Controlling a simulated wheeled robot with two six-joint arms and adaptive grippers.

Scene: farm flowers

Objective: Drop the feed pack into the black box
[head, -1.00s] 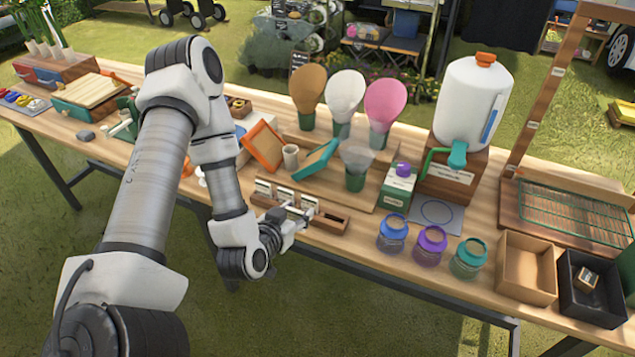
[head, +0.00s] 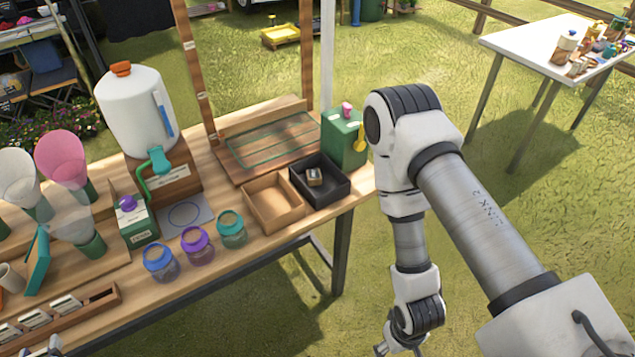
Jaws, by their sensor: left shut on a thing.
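The black box (head: 343,189) is an open tray at the right end of the table, with a small brown block (head: 314,177) with a pale top inside. White feed packs (head: 35,318) stand in a long wooden rack (head: 101,297) at lower left; the rack's right end is empty. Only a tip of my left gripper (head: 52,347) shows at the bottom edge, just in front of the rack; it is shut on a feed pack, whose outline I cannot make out. My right gripper (head: 384,349), cut by the bottom edge, hangs off the table; its opening is unclear.
An open cardboard-brown box (head: 272,202) sits left of the black box, and a green canister (head: 343,138) behind it.

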